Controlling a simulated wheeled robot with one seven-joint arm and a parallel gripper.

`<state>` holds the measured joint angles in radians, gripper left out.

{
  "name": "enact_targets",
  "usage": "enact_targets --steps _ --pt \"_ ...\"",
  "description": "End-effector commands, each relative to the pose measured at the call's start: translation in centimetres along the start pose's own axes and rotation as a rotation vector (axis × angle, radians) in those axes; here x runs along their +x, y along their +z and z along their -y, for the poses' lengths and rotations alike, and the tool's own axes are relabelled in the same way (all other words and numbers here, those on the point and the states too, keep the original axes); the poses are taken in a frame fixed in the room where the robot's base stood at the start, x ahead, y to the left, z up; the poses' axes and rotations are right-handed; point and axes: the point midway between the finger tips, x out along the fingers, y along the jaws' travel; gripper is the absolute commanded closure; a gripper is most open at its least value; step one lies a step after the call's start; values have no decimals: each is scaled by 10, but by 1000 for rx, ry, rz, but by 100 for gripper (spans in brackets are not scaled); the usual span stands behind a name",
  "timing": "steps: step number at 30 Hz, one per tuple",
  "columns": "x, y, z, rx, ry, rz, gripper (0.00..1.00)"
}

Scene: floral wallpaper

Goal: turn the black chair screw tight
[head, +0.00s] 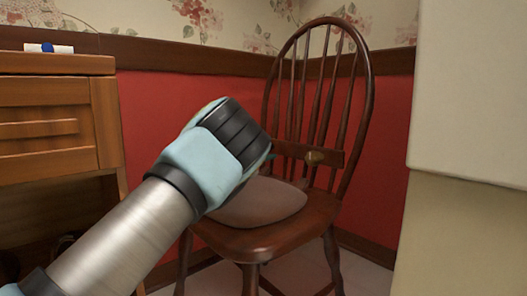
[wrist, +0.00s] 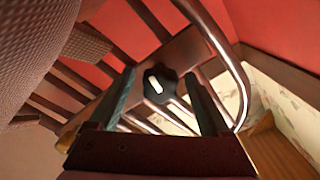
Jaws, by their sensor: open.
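The black chair screw (wrist: 157,84) shows in the wrist view as a dark lobed knob with a white mark on its face, set on the chair's wooden crosspiece. My gripper (wrist: 160,76) is open, with one finger on each side of the screw in that view. I cannot tell how far the fingertips are from it or whether they touch it. The brown wooden chair (head: 250,240) stands in the middle of the head view. There, my wrist covers the left part of the crosspiece and the screw is not visible.
A cushion (head: 262,203) lies on the seat. A wooden drawer cabinet (head: 50,125) stands at left, and a pale block-like surface (head: 470,100) fills the right. A red wall is behind.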

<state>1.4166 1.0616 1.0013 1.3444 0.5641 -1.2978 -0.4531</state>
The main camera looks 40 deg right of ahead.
Motion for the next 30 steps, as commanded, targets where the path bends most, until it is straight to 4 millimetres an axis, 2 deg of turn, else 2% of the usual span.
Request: enact_targets --steps 3,24,30 --pt "0 0 0 0 0 0 20" --pt "0 0 0 0 0 0 99" --pt "0 0 0 5 1 0 100"
